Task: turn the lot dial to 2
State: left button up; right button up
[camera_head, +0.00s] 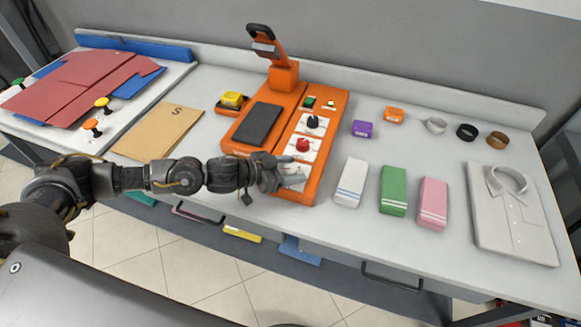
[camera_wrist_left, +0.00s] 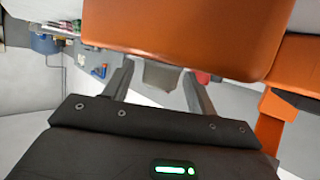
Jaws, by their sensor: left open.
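An orange machine (camera_head: 285,78) stands on the counter with a dark pad on its left and a control panel on its right. The panel bears a black dial (camera_head: 313,122) and, nearer me, a red dial (camera_head: 303,145). Their labels and settings are too small to read. My left gripper (camera_head: 290,178) is over the near end of the panel, just in front of the red dial, and hides what lies beneath. In the left wrist view its two fingers (camera_wrist_left: 158,90) are apart, with orange housing beyond them. I cannot tell whether it touches anything. My right gripper is out of view.
A paper bag (camera_head: 158,131) and red folded cloth (camera_head: 75,85) lie to the left. Drawer handles (camera_head: 392,276) stick out below the counter's front edge.

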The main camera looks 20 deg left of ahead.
pick_arm(q)
jog(key=c, duration=1)
